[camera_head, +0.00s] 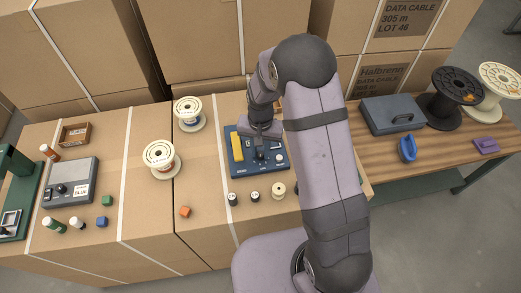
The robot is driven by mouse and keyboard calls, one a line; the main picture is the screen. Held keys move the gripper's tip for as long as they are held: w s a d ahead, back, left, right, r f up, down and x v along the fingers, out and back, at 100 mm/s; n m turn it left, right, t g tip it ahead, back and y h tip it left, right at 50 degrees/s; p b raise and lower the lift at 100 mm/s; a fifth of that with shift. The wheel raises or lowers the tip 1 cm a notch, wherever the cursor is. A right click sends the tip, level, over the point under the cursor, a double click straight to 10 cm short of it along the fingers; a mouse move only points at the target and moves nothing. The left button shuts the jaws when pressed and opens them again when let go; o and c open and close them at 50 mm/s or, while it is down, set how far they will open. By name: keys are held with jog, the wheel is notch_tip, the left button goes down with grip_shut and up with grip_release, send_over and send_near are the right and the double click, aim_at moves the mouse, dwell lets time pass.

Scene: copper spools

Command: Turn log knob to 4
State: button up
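A blue panel (270,168) lies on the cardboard boxes in the middle, with a yellow bar (237,146) on its left side and small pale and dark fittings on its face. My gripper (262,153) points down over the middle of this panel. Its fingertips are small and dark there, and I cannot tell whether they are open or shut, or touching anything. A knob marked log and its number scale are not readable; my gripper and arm cover part of the panel. A grey box (56,200) at the left has a dark dial and a label reading BLUE.
Two white spools (161,158) (189,113) stand left of the panel. Small spools (278,190) stand at its front edge. Coloured cubes (185,211) lie farther left. A grey case (392,115) and a black spool (452,92) are on the wooden table at right.

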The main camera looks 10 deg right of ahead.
aim_at(261, 154)
jog(key=shift+o, duration=1.3)
jog(key=shift+r, duration=0.1)
jog(key=shift+r+b, duration=0.85)
jog(key=shift+r, duration=2.75)
